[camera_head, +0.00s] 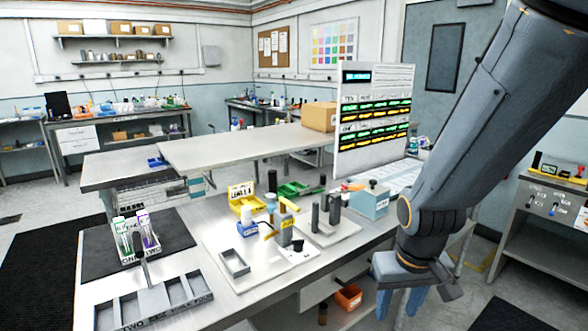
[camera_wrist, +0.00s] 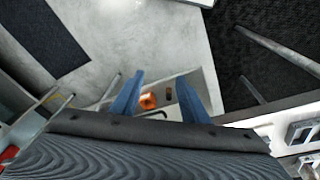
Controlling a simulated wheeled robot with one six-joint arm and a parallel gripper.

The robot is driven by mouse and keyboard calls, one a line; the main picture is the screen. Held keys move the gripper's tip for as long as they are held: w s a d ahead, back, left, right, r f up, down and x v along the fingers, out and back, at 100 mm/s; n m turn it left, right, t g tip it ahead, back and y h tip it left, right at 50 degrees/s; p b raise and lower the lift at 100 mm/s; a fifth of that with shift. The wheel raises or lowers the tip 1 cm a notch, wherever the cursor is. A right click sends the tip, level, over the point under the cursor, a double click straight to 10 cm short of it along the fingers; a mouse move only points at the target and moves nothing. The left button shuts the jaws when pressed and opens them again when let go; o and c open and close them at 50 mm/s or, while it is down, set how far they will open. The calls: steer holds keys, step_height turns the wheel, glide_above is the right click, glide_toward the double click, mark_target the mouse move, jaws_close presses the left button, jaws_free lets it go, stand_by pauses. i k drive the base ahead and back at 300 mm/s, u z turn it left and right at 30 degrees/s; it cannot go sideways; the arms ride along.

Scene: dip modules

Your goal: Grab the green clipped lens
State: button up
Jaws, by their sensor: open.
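A white rack (camera_head: 138,250) on the black mat at the left of the bench holds upright clear pieces. A green-marked piece (camera_head: 124,232) stands on its left side and a purple-marked piece (camera_head: 148,230) on its right. I cannot tell whether the green piece is a clipped lens; no other clear lens shows. My gripper (camera_head: 400,296) hangs off the bench's front right side, far from the rack. Its blue fingers are apart and empty. In the wrist view, my gripper (camera_wrist: 160,100) points down toward the floor, and no green piece shows there.
A grey sectioned tray (camera_head: 152,303) lies before the rack. Bottles, a yellow bin (camera_head: 242,196), a green tray (camera_head: 291,189), dark cylinders (camera_head: 335,209) and a blue-grey box (camera_head: 369,202) crowd the bench middle. An orange bin (camera_head: 348,297) sits on the shelf below.

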mark_target(120, 225)
steer(key=u, duration=1.7)
steer(key=i, duration=0.1)
steer(key=z, duration=0.2)
